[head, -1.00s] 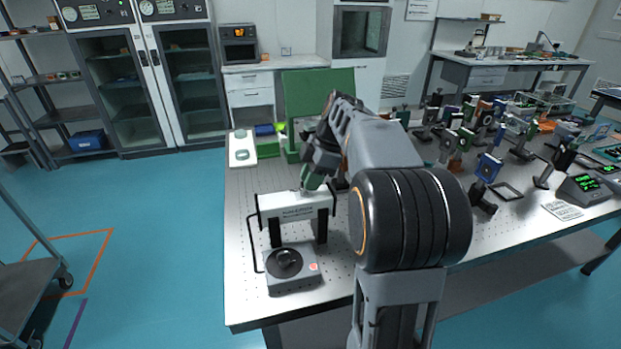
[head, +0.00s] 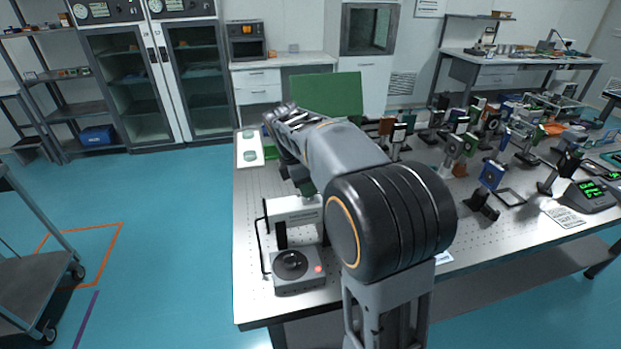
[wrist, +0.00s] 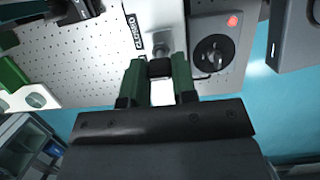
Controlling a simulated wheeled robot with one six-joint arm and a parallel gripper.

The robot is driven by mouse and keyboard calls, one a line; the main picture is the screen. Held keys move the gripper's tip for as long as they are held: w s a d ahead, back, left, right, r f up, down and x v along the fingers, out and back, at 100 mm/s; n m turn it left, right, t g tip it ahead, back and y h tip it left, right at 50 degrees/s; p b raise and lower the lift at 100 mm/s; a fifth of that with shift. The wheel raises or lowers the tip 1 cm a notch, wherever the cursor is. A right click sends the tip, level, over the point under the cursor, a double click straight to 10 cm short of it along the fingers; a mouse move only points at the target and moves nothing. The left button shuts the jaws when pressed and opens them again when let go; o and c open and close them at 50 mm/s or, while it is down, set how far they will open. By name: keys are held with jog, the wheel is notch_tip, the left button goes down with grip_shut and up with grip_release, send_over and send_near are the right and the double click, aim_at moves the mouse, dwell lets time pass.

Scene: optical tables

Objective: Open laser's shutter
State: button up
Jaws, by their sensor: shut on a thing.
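The laser is a white box (head: 292,210) on black posts at the near left of the optical table, partly hidden behind my arm in the head view. In the wrist view its white top (wrist: 158,15) carries a label reading CLOSED (wrist: 133,35). My gripper (wrist: 159,70) has green fingers on either side of a small black piece (wrist: 160,68), next to a silvery round part on the laser. The fingers are shut on this black piece, which looks like the shutter knob. In the head view the fingertips are mostly hidden by my arm.
A grey control box (head: 297,272) with a black dial and a lit red button stands in front of the laser. Several optic mounts (head: 455,145) crowd the table's right side. A green board (head: 335,95) stands behind. The table's left edge is close to the laser.

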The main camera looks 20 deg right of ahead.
jog(key=h+p, duration=0.1)
jog(key=a+h, duration=0.1)
jog(key=shift+w+g+h+p, duration=0.1)
jog(key=shift+g+h+p, duration=0.2)
jog(key=shift+h+p, duration=0.1)
jog(key=shift+a+f+h+p, duration=0.25)
jog(key=shift+h+p, duration=0.2)
jog(key=shift+h, duration=0.25)
jog(key=shift+f, duration=0.1)
jog(key=o, duration=0.9)
jog(key=v, duration=0.7)
jog(key=p+v, duration=0.1)
jog(key=v, duration=0.5)
jog(key=shift+w+a, duration=0.25)
jog(key=shift+a, duration=0.2)
